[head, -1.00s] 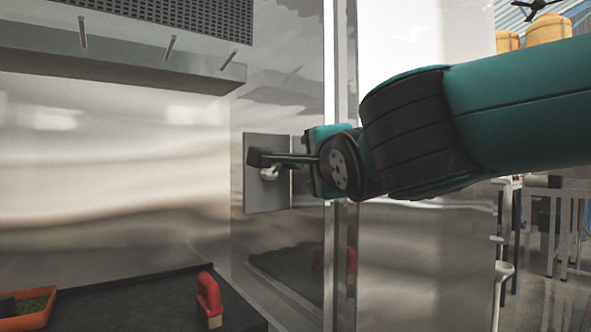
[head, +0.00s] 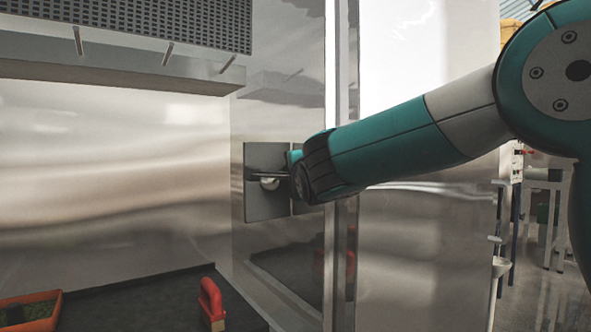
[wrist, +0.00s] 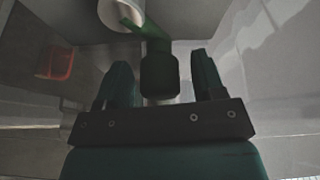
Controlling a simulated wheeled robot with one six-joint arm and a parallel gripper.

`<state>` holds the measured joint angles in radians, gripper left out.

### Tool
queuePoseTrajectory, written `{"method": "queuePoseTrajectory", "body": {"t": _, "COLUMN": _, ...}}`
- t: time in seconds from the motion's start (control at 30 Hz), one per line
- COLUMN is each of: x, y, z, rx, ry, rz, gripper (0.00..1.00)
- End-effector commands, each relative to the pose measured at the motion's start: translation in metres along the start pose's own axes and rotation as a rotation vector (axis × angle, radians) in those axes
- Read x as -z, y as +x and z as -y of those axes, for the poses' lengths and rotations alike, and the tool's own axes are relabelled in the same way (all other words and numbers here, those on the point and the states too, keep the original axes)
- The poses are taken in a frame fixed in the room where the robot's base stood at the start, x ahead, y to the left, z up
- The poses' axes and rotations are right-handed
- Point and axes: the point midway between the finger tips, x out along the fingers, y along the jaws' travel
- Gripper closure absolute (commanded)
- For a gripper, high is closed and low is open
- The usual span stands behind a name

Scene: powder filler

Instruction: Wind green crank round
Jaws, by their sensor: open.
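The green crank (wrist: 149,38) shows in the wrist view, its arm running from a white round hub (wrist: 118,14) to a dark handle (wrist: 159,76). My gripper (wrist: 162,62) is open, with one finger on each side of the handle and visible gaps to both. My gripper (head: 259,177) reaches in front of this plate there. The green crank arm is mostly hidden behind my gripper and wrist in that view.
A red-handled block (head: 211,301) stands on the dark worktop (head: 150,300). An orange tray (head: 45,297) lies at the lower left. A metal ledge (head: 110,72) runs overhead. A vertical metal post (head: 344,250) stands beside the plate, behind my arm.

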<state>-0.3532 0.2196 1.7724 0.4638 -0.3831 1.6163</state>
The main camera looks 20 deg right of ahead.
Motion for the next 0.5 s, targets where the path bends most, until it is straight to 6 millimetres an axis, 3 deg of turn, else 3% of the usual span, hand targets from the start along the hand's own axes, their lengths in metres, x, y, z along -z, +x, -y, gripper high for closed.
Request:
{"method": "queuePoseTrajectory", "body": {"t": 0.17, "x": 0.0000, "y": -0.0002, "z": -0.0001, "rx": 0.000, "ry": 0.000, "rz": 0.000, "gripper": 0.40}}
{"method": "queuePoseTrajectory", "body": {"t": 0.37, "x": 0.0000, "y": -0.0004, "z": -0.0001, "rx": 0.000, "ry": 0.000, "rz": 0.000, "gripper": 0.86}}
{"method": "queuePoseTrajectory", "body": {"t": 0.5, "x": 0.0002, "y": -0.0003, "z": -0.0024, "rx": -0.005, "ry": 0.012, "rz": 0.000, "gripper": 0.86}}
